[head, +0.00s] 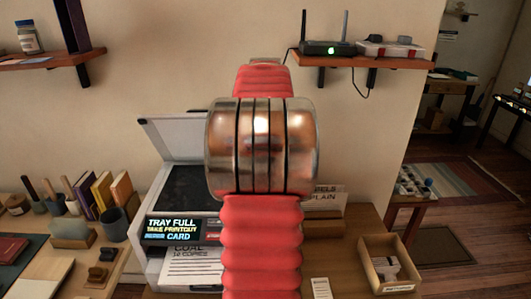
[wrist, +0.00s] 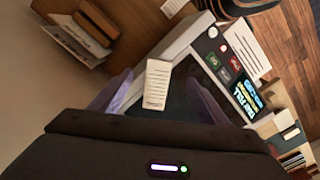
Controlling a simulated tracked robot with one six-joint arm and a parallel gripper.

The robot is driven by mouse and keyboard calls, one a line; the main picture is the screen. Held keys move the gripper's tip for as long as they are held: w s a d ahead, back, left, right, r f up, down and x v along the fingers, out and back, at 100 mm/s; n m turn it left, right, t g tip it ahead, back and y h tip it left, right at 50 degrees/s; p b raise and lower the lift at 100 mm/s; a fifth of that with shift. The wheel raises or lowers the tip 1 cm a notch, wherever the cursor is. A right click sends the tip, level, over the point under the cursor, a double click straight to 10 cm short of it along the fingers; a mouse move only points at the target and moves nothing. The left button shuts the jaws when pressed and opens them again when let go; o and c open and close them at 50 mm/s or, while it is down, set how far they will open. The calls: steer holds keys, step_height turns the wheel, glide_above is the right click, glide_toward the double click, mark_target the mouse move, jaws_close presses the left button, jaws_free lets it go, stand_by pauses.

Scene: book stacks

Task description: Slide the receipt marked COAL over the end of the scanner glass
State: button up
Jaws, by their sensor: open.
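The scanner (head: 183,215) stands with its lid (head: 180,135) raised, left of my arm in the head view. In the wrist view its dark glass (wrist: 185,92) lies below my gripper (wrist: 161,98), which is open, with one translucent finger on each side. A small white receipt (wrist: 157,82) with printed lines lies between the fingers in the picture, across the glass's edge and pale frame. Its heading is too small to read, and I cannot tell how high the fingers are above it. My arm hides the gripper in the head view.
Another slip (head: 321,288) lies on the desk near a wooden box (head: 390,265). A pen cup (head: 113,224) and books stand left. A shelf (head: 360,61) holds a router.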

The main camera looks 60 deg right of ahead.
step_height(320, 180, down, 10)
steer(key=shift+f, duration=0.1)
stand_by(0.4)
steer(key=shift+c, duration=0.5)
steer(key=c, duration=1)
steer(key=shift+s+d, duration=0.2)
steer(key=shift+s, duration=0.35)
steer(key=shift+s+d, duration=0.15)
steer(key=shift+s, duration=0.35)
steer(key=o, duration=1.1)
